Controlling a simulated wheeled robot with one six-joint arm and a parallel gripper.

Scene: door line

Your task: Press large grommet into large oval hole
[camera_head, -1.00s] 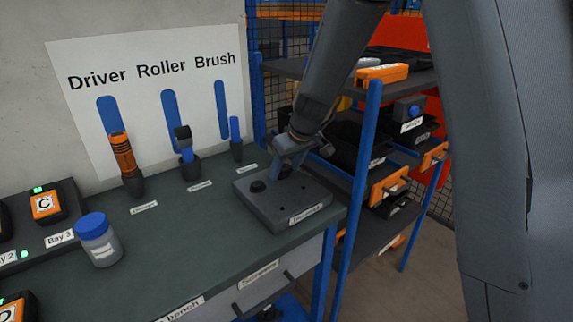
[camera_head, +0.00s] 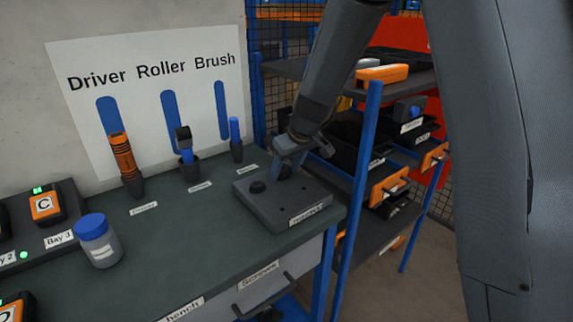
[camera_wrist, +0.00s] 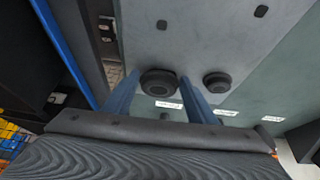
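A grey block (camera_head: 275,215) with a label on its front lies on the bench's right end; in the wrist view its light top (camera_wrist: 200,45) fills the upper middle. Two small dark holes (camera_wrist: 162,24) show in that top. A larger round black grommet (camera_wrist: 158,82) is between my gripper's (camera_wrist: 160,78) two blue fingertips, very close to both. I cannot tell whether they press on it or whether it is raised. A smaller-looking black grommet (camera_wrist: 216,82) stands right of the fingers. In the head view my gripper (camera_head: 285,170) is down over the block's rear.
A blue-posted shelf (camera_head: 365,165) with black bins stands close to the right of the bench. Driver (camera_head: 123,158), roller (camera_head: 187,150) and brush (camera_head: 235,132) stand in holders behind. A blue-lidded jar (camera_head: 100,250) is at left. The bench's middle is clear.

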